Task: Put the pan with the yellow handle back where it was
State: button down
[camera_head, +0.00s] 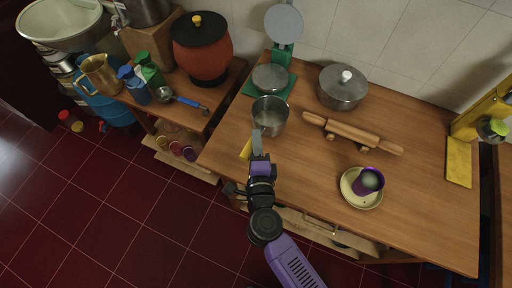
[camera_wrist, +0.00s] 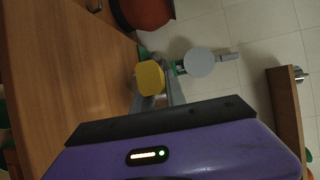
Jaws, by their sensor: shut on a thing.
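The steel pan (camera_head: 270,117) is in the head view, near the left part of the wooden table. Its opening faces up. I cannot tell whether its base touches the tabletop. Its yellow handle (camera_head: 245,151) points toward the near left edge and shows beside my gripper (camera_head: 257,148). In the wrist view the yellow handle (camera_wrist: 150,77) lies at the fingers of my gripper (camera_wrist: 160,88). My gripper is shut on the handle.
A larger lidded pot (camera_head: 342,91) and a rolling pin (camera_head: 352,132) are to the right. A plate (camera_head: 349,195) with a purple cup (camera_head: 369,181) is near the front.

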jog(key=shift+f+b, duration=0.6)
jog(key=shift+f, duration=1.15)
jog(key=shift+f, duration=0.2)
jog(key=c, duration=1.4)
grip_release()
jog(key=shift+o, duration=0.2)
jog(key=shift+r, duration=0.25)
jog(key=v, duration=1.2)
